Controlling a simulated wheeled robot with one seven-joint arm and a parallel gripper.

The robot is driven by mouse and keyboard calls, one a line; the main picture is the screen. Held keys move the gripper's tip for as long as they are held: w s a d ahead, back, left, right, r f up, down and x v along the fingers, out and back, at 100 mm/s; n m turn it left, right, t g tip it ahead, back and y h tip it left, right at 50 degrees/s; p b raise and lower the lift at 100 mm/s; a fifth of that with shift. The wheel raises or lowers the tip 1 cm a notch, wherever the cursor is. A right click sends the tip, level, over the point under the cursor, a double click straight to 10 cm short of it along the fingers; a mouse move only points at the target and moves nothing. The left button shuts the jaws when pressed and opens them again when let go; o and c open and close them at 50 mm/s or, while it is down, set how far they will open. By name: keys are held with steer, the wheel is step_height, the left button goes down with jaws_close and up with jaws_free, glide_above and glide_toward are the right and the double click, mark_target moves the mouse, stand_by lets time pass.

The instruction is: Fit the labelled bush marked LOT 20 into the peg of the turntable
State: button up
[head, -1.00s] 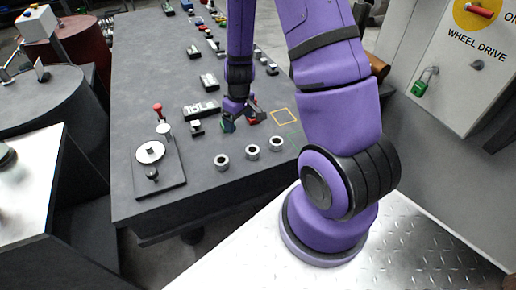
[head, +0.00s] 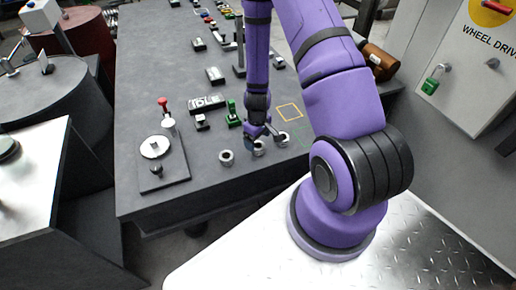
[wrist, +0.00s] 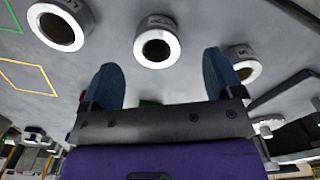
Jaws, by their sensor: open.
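Three grey ring-shaped bushes stand in a row on the dark table: left (head: 226,157), middle (head: 260,149) and right (head: 283,138). In the wrist view they are the right (wrist: 248,70), middle (wrist: 143,47) and left (wrist: 82,12) rings. Their side labels are too small to read. My gripper (head: 265,134) is open and empty just above the row, close to the middle bush. In the wrist view its blue fingers (wrist: 162,84) are spread below the middle ring, not around it. The turntable (head: 155,147) is a pale disc on a dark plate; its peg is hard to make out.
A red-knobbed lever (head: 164,105) and a black knob (head: 156,170) stand by the turntable. A green part (head: 233,113) and a marked block (head: 206,103) sit behind the bushes. A yellow outlined square (head: 289,112) on the table is bare.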

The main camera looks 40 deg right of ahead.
mark_target(258, 146)
steer(key=shift+w+d+f, duration=0.1)
steer(key=shift+f, duration=1.25)
steer(key=shift+w+d+f, duration=0.1)
steer(key=shift+f, duration=1.2)
steer(key=c, duration=1.3)
steer(key=shift+r, duration=0.15)
